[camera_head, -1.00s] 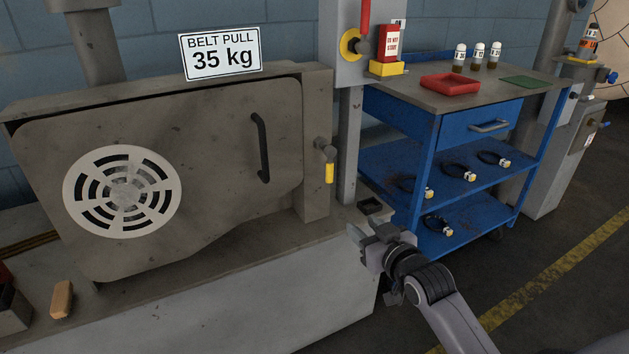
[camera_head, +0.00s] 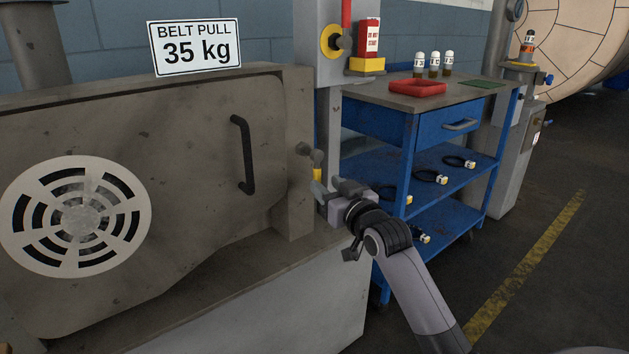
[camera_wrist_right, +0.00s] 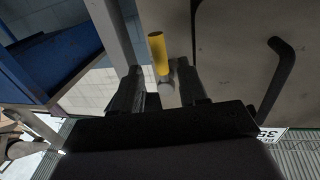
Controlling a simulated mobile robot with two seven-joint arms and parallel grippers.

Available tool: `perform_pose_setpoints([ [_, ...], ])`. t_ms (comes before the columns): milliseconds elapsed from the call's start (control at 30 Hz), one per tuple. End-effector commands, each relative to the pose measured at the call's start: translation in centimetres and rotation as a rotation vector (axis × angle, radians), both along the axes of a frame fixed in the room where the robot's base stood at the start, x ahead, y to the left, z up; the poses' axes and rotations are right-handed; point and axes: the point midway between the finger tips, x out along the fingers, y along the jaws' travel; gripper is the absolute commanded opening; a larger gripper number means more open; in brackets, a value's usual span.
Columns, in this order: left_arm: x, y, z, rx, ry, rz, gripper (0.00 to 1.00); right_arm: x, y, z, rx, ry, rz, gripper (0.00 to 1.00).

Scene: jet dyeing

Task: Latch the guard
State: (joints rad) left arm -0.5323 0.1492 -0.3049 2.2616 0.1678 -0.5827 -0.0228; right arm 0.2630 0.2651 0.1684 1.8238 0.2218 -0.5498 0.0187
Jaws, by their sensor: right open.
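The guard (camera_head: 190,190) is a worn grey panel with a round white vent and a black handle (camera_head: 243,155). It looks closed against its housing. The latch (camera_head: 316,160) is on the post at the guard's right side, a metal pivot with a yellow grip pointing down. In the head view my right gripper (camera_head: 331,192) is open at the latch's lower end and partly hides it. In the right wrist view the latch's yellow grip (camera_wrist_right: 157,48) shows just beyond and between the open fingers (camera_wrist_right: 162,88). Contact cannot be told. My left gripper is not in view.
Open floor lies at the right.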

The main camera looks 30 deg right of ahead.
Motion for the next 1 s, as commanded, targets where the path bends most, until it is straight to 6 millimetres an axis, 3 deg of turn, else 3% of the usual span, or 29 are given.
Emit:
perform_pose_setpoints([
  [400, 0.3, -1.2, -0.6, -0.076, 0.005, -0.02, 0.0, 4.8, -0.6, -0.1, 0.0, -0.001, 0.0, 0.43],
  [833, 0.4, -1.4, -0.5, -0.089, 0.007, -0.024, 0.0, 5.6, -0.7, 0.0, -0.001, 0.0, 0.0, 0.43],
  [867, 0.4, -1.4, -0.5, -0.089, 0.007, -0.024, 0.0, 5.6, -0.7, 0.0, -0.001, 0.0, 0.0, 0.39],
  [900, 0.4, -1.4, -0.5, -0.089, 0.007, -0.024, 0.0, 5.6, -0.7, 0.0, -0.001, 0.0, 0.0, 0.26],
  [1000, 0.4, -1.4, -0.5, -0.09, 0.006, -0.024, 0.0, 5.5, -0.6, 0.0, -0.001, 0.0, 0.0, 0.0],
])
